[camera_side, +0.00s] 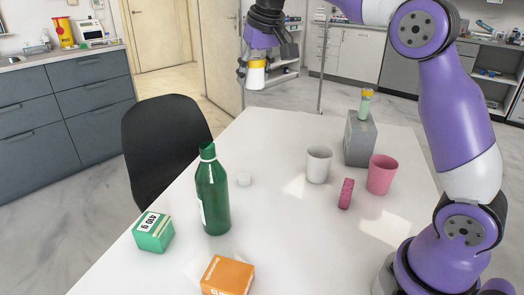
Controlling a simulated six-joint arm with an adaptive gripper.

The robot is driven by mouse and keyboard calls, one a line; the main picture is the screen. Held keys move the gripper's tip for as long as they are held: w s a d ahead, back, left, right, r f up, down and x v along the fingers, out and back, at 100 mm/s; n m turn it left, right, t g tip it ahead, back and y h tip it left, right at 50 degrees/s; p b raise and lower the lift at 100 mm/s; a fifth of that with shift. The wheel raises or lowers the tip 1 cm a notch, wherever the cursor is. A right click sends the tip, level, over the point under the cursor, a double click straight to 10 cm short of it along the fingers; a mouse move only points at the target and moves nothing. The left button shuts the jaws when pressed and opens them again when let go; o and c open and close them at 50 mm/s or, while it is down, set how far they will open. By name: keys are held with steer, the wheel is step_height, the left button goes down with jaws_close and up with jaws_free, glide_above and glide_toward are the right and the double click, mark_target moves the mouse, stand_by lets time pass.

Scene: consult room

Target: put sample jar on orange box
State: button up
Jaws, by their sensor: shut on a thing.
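My gripper (256,66) is high above the far end of the white table, at the top middle of the view. It is shut on a small jar (256,78) with a yellow band at the top and a pale body, which looks like the sample jar. The fingers partly hide it. The jar hangs about upright, clear of the table. The orange box (228,275) lies on the table at the near edge of the view, its lower part cut off by the frame. Its visible top is bare. The gripper is far from it.
A tall green bottle (213,195) and a green box (153,232) stand near the orange box.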

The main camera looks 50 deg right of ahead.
steer(key=s+a+n+y, duration=0.1)
steer(key=s+a+n, duration=0.25)
steer(key=a, duration=0.85)
steer(key=r+n+y, duration=0.1)
steer(key=n+y, duration=0.1)
steer(key=n, duration=0.3)
glide_above(218, 274)
steer(key=s, duration=0.1)
steer(key=s+a+f+n+y, duration=0.1)
steer(key=s+a+n, duration=0.3)
steer(key=s, duration=0.6)
step_height(218, 274, down, 11)
steer(key=g, duration=0.1)
steer(key=w+d+f, duration=0.1)
steer(key=w+f, duration=0.1)
steer(key=w, duration=0.1)
steer(key=w+d+f, duration=0.2)
steer(key=w, duration=0.1)
steer(key=w+d+f, duration=0.2)
steer(key=w+f, duration=0.1)
steer(key=shift+w+f, duration=0.1)
steer(key=shift+w, duration=0.3)
steer(key=shift+w+f, duration=0.1)
steer(key=shift+f, duration=1.9)
steer(key=shift+f, duration=0.1)
steer(key=o, duration=1.2)
steer(key=shift+c, duration=0.2)
